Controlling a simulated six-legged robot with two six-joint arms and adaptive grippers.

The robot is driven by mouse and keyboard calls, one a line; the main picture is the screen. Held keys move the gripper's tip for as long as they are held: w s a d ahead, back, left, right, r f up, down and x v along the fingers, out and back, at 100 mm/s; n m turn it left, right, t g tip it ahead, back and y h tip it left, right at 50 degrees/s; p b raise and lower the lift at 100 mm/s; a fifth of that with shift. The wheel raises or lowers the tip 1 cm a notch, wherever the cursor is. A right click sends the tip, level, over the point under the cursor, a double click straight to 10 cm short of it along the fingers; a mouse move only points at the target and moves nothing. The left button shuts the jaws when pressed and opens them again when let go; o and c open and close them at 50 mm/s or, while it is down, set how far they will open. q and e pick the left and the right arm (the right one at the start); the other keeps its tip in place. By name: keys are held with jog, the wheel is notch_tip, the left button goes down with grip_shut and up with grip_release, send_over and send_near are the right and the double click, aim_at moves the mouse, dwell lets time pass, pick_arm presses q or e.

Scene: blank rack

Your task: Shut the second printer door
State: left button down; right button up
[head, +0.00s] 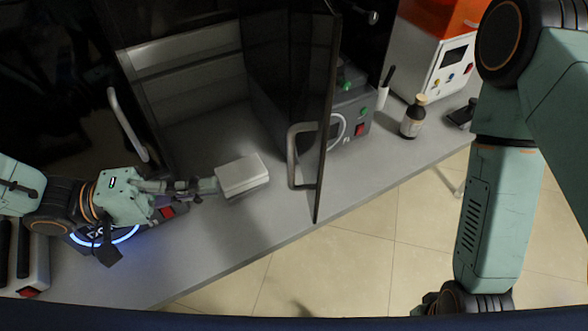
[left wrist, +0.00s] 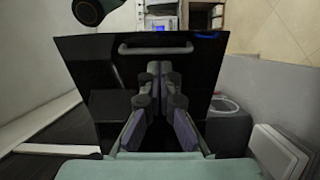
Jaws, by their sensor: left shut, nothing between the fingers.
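A dark printer door (head: 318,100) with a grey handle (head: 300,155) stands open, sticking out over the bench toward its front edge. Behind it is an open printer chamber (head: 195,75) with grey inner walls. My left gripper (head: 208,186) is shut and empty, left of the door and apart from it, pointing toward it. In the left wrist view, the closed fingertips (left wrist: 154,72) sit in front of a dark door panel (left wrist: 90,55) with a handle (left wrist: 155,49) along its top. Which printer counts as second cannot be told.
A white block (head: 240,175) lies close by the left fingertips; it also seems to show in the left wrist view (left wrist: 278,150). Another handle (head: 127,125) is at left. A brown bottle (head: 413,117) and an orange-topped machine (head: 432,50) stand right of the door.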

pick_arm(q)
jog(key=shift+d+b, duration=0.9)
jog(key=shift+d, duration=0.6)
jog(key=b, duration=0.2)
send_near(317, 176)
jog(key=shift+d, duration=1.45)
jog(key=shift+w+d, duration=0.25)
jog(key=shift+d, duration=0.4)
jog(key=shift+w+d, duration=0.2)
jog(key=shift+d, duration=0.45)
jog(key=shift+w+d, duration=0.25)
jog(key=shift+d, duration=0.35)
